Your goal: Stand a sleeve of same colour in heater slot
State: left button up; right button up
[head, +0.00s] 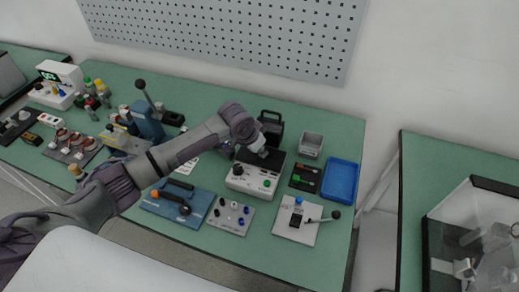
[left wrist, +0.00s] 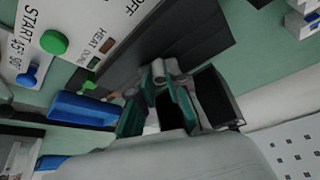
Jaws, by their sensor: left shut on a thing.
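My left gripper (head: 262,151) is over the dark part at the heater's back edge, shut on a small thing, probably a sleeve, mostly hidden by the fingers. Its fingers (left wrist: 160,108) show in the left wrist view. I cannot tell the held thing's colour, or whether it touches the heater. My right gripper is not in view.
A grey plate (head: 225,224) with several small coloured pieces lies in front. A black case (head: 271,122) stands behind the gripper. A grey bin (head: 311,145), a blue tray (head: 341,181) and a white plate with a lever (head: 284,228) are to the right.

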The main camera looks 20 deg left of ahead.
pick_arm(q)
jog(key=shift+s+a+f, duration=0.1)
jog(key=shift+s+f, duration=0.2)
jog(key=shift+f, duration=0.2)
jog(key=shift+s+f, duration=0.25)
jog(key=shift+f, duration=0.2)
jog(key=o, duration=0.7)
jog(key=shift+w+f, duration=0.1)
jog(key=shift+o, duration=0.2)
jog(key=shift+w+f, duration=0.2)
jog(key=shift+w, duration=0.1)
jog(key=shift+s+r, duration=0.1)
jog(key=shift+r, duration=0.1)
jog(key=v, duration=1.2)
jog(key=shift+w+r, duration=0.3)
jog(key=shift+w, duration=0.05)
